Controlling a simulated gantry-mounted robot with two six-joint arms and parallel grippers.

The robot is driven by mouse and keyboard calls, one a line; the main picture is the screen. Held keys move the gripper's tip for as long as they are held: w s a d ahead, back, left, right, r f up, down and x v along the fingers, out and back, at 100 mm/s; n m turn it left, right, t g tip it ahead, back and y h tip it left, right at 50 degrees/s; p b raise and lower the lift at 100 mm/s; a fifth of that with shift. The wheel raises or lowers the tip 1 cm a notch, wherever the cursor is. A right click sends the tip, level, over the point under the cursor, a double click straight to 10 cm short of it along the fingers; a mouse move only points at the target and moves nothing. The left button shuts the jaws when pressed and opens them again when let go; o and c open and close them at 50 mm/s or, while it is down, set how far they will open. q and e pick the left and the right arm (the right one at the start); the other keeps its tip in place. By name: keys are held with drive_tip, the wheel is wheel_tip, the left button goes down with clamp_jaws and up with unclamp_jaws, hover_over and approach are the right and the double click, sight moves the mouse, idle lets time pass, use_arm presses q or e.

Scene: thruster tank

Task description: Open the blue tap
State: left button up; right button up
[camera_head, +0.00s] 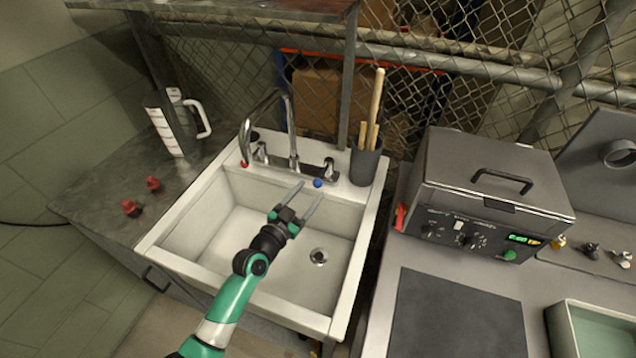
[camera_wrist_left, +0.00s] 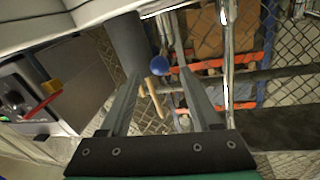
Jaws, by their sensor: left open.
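The blue tap knob (camera_head: 317,183) is a small ball on the right chrome handle (camera_head: 329,170) of the faucet, at the sink's back rim. It also shows as a blue ball in the left wrist view (camera_wrist_left: 159,65), in line with the gap between my fingers. My left gripper (camera_head: 310,191) is open and reaches over the sink basin, its fingertips just in front of the knob. I cannot tell whether they touch it. The chrome faucet spout (camera_head: 290,135) stands to the left of the knob. My right gripper is not in view.
A red knob (camera_head: 244,165) is on the left handle. A grey cup with wooden sticks (camera_head: 364,165) stands close right of the blue knob. The white sink (camera_head: 205,215) is empty. A measuring jug (camera_head: 165,130) stands left; a grey machine (camera_head: 490,185) stands right.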

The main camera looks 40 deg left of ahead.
sight(315, 186)
use_arm(q)
drive_tip(key=b+x, duration=0.1)
drive_tip(key=x, duration=0.4)
drive_tip(key=shift+w, duration=0.15)
clamp_jaws()
idle(1.2)
